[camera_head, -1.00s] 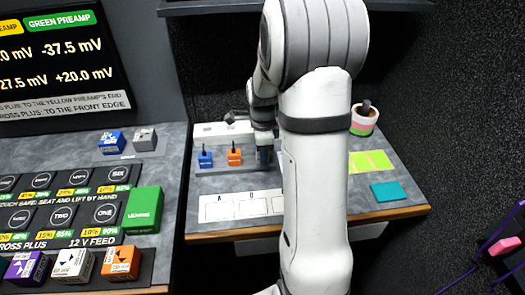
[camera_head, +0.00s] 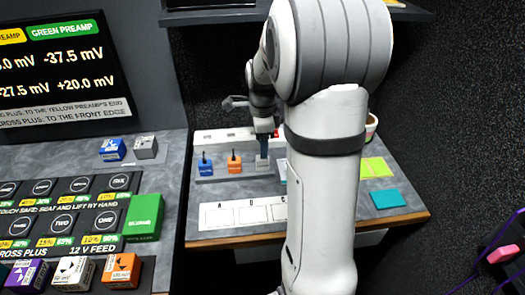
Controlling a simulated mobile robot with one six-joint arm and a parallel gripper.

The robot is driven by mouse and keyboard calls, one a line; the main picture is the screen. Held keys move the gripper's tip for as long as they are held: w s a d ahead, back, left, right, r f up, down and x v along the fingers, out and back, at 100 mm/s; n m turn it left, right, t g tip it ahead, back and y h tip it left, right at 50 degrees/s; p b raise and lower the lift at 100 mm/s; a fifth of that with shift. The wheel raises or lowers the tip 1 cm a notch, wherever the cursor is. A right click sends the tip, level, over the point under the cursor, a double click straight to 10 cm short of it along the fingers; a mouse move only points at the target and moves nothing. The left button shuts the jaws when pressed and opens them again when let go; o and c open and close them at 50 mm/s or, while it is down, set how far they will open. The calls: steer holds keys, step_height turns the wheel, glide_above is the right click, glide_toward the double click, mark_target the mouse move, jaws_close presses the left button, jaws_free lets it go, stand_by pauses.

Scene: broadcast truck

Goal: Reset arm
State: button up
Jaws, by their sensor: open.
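My arm (camera_head: 325,190) rises through the middle of the head camera view and bends back toward the far bench. My gripper (camera_head: 263,148) is small and partly turned away, pointing down just above or at a pale grey block (camera_head: 262,162) in the row at the back of the bench. It is open; I cannot tell whether it touches the block. A blue block (camera_head: 205,165) and an orange block (camera_head: 234,162) stand left of it in the same row. My arm hides part of the bench.
The back bench (camera_head: 225,186) carries a card with lettered boxes (camera_head: 235,214), green-yellow notes (camera_head: 376,167) and a teal pad (camera_head: 387,199). A left counter holds a numbered panel (camera_head: 60,208), a green box (camera_head: 143,217) and several small blocks. A screen (camera_head: 65,65) stands behind.

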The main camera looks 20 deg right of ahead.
steer(key=shift+r, duration=0.5)
